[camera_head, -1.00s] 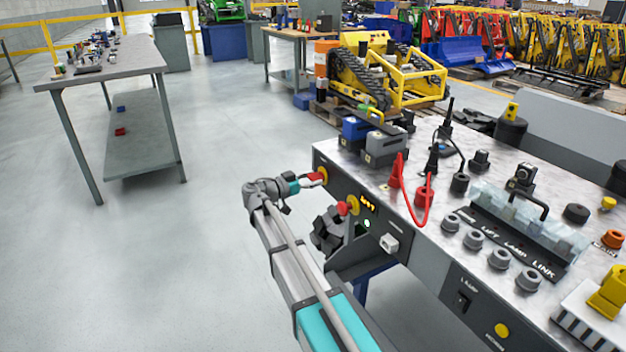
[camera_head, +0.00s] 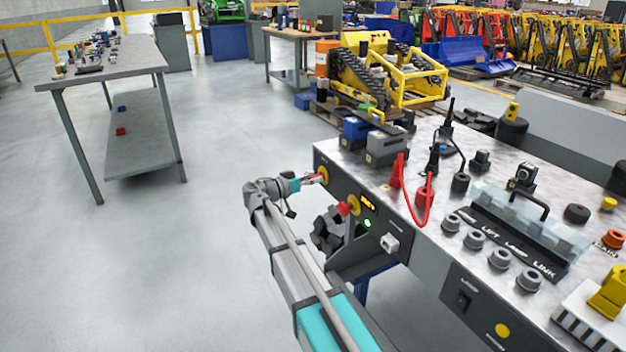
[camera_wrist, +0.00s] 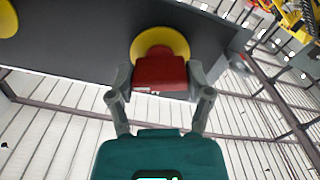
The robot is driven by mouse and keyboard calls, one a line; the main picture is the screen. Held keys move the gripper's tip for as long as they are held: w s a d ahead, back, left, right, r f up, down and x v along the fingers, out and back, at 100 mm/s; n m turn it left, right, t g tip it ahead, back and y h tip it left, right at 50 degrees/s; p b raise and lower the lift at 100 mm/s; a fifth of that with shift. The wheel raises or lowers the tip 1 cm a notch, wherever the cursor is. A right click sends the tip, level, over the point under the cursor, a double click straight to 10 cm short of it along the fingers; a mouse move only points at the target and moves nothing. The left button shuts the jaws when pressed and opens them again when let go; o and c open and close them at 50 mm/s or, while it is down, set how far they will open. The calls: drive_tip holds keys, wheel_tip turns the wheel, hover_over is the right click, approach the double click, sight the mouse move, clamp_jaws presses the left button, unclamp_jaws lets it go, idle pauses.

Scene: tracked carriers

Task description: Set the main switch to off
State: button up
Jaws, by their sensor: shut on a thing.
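The main switch is a red handle (camera_wrist: 160,72) on a round yellow plate (camera_wrist: 160,37), set in the dark front panel of the bench. In the head view the yellow plate (camera_head: 323,174) is at the panel's left end, with a little of the red handle showing between the fingers. My gripper (camera_wrist: 159,77) is shut on the red handle, one grey finger on each side of it. It also shows in the head view (camera_head: 313,179), reaching the panel from the left. The handle's far side is hidden.
Just right along the panel is another red knob (camera_head: 343,208) on a yellow plate, with a lit amber display (camera_head: 368,202) and a green light (camera_head: 367,223). Red cables and grey knobs crowd the bench top (camera_head: 400,205). The floor to the left is clear.

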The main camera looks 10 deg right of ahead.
drive_tip(key=n, duration=1.3)
drive_tip(key=shift+n, duration=0.4)
drive_tip(key=o, duration=1.1)
drive_tip(key=shift+o, duration=0.2)
drive_tip(key=v, duration=1.2)
